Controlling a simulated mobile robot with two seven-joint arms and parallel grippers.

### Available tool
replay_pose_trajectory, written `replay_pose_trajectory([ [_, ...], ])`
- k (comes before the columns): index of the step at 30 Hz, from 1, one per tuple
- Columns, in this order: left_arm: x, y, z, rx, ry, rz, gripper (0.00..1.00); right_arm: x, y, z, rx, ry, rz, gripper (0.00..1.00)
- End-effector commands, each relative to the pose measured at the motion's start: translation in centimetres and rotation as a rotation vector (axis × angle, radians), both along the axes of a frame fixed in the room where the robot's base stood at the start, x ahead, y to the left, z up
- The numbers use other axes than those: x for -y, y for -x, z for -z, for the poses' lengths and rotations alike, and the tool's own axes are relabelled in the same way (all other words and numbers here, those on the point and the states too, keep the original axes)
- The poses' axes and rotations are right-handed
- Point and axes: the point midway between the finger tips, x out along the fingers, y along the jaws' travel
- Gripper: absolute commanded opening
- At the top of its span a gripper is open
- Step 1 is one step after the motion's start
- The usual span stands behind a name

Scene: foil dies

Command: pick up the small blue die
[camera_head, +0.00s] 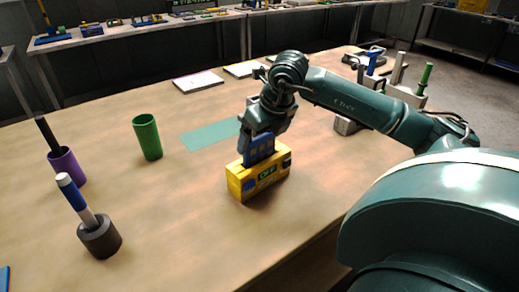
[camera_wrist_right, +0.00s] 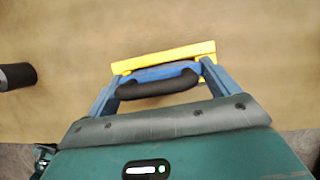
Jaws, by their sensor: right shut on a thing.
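My right gripper (camera_head: 262,130) points down and is shut on the small blue die (camera_head: 259,152), just above the yellow box (camera_head: 259,182). The box has a green display on its front. The die's lower end meets the box top; I cannot tell if it rests in it or is clear of it. In the right wrist view a black curved handle (camera_wrist_right: 158,86) and blue parts (camera_wrist_right: 216,78) show in front of the yellow edge (camera_wrist_right: 165,58). The gripper hides much of the die's top. My left gripper is not in view.
At left stand a purple cup (camera_head: 67,168) with a dark stick, a dark grey cup (camera_head: 99,238) with a blue-white marker, and a green cup (camera_head: 147,138). A teal mat (camera_head: 208,134) lies behind the box.

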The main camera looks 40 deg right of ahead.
Motion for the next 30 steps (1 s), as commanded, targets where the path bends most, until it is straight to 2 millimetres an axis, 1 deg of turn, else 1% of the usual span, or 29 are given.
replay_pose_trajectory([
  [1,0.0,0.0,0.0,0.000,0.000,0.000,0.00,0.0,0.0,0.0,0.001,0.000,0.000,0.57],
  [3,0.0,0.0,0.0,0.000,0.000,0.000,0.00,0.0,0.0,-0.1,0.001,0.000,0.000,0.51],
  [4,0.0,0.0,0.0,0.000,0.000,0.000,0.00,0.0,0.0,-0.2,0.005,0.000,0.000,0.50],
  [10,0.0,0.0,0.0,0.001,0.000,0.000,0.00,0.0,-0.1,-0.2,0.005,0.000,0.000,0.50],
  [14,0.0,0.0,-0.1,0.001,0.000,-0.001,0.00,0.0,-0.1,-0.7,0.006,0.000,0.001,0.50],
  [17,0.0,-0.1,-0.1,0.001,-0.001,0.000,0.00,0.0,-0.1,-1.6,0.008,0.000,0.001,0.50],
  [20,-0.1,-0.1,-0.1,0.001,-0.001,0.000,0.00,0.0,-0.1,-3.0,0.009,0.000,0.001,0.50],
  [30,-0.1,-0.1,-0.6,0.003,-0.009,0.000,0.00,0.0,-0.1,-8.3,0.009,-0.001,0.001,0.50],
])
